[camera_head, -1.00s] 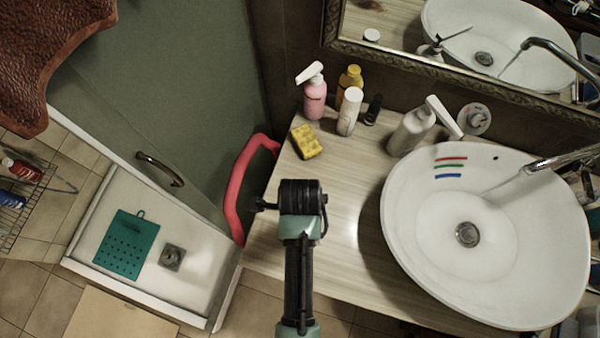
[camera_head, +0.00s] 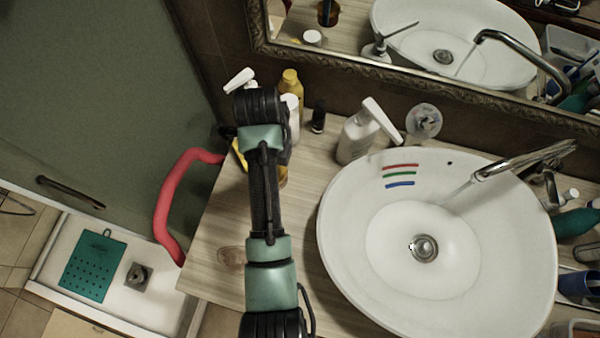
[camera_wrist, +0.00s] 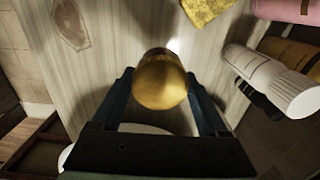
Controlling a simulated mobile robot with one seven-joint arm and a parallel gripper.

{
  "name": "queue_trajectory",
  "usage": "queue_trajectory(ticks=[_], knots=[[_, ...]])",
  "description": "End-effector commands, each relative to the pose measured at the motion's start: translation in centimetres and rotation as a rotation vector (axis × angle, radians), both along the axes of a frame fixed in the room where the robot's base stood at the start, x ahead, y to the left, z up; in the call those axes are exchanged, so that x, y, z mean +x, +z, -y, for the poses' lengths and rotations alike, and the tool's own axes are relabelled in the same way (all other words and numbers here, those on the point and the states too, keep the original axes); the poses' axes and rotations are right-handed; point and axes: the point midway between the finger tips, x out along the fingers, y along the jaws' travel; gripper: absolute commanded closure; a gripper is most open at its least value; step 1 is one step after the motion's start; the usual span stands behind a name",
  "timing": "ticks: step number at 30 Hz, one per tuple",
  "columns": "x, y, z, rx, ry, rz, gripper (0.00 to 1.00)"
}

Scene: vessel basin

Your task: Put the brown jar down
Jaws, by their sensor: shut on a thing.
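The brown jar (camera_wrist: 160,82) shows in the wrist view as a shiny golden-brown rounded shape between the two dark fingers of my gripper (camera_wrist: 161,88). My gripper is shut on it. In the head view my arm hides most of the jar; a small amber part (camera_head: 283,176) shows just right of the arm. The jar is over the left part of the wooden counter (camera_head: 215,220). I cannot tell whether its base touches the counter. Its lower part is hidden in the wrist view.
A yellow sponge (camera_wrist: 204,10) and a white bottle (camera_wrist: 272,80) are close by. A yellow bottle (camera_head: 291,84) and a soap dispenser (camera_head: 357,138) stand at the back. The white basin (camera_head: 335,235) is on the right. The counter's front left is clear.

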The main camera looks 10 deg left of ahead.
Motion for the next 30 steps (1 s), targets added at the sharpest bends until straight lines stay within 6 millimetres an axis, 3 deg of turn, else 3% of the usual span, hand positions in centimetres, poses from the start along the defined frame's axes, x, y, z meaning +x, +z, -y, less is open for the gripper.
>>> queue_trajectory(ticks=[6,19,30], knots=[[-0.1,-3.8,-0.1,-0.002,0.002,-0.005,0.89],[0.0,-8.8,-0.1,-0.001,0.001,-0.002,0.89],[0.0,-9.5,-0.1,0.0,0.001,0.0,0.89]])
